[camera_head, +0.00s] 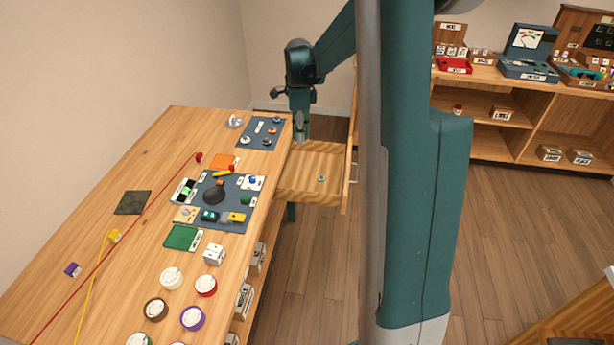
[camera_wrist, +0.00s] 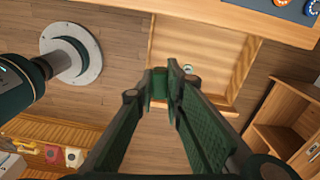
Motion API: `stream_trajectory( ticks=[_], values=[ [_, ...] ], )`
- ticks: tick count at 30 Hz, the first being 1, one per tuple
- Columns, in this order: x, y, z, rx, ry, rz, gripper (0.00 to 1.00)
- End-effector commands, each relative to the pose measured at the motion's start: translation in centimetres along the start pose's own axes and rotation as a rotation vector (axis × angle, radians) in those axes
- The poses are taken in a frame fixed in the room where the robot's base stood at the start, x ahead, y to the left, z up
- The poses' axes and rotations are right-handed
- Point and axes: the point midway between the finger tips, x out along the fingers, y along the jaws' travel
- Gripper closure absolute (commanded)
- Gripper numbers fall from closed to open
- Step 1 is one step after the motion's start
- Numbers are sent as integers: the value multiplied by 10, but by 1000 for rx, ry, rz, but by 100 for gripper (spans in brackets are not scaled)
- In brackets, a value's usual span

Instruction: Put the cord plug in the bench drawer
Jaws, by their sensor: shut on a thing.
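The bench drawer (camera_head: 300,190) is pulled out from the bench's right side and open at the top. My gripper (camera_head: 300,136) is above the drawer's far part, pointing down. A red plug-like end (camera_head: 199,157) of a red cord and a yellow end (camera_head: 115,236) of a yellow cord lie on the bench. I cannot tell which thing is the cord plug.
A small teal round thing (camera_head: 321,178) lies in the drawer; the rest of its floor looks bare. The bench top (camera_head: 60,300) holds a dark mat with small parts, several round dials and a green tile (camera_head: 183,237). Shelves (camera_head: 490,105) stand at the back right.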

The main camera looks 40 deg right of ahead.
Motion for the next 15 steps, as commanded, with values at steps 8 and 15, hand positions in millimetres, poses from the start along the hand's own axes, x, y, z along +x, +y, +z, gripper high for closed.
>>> stream_trajectory(
  ticks=[8,15],
  values=[
    [0,-16,-55,95,0,0,100],
    [0,-24,-87,149,0,0,100]
  ],
)
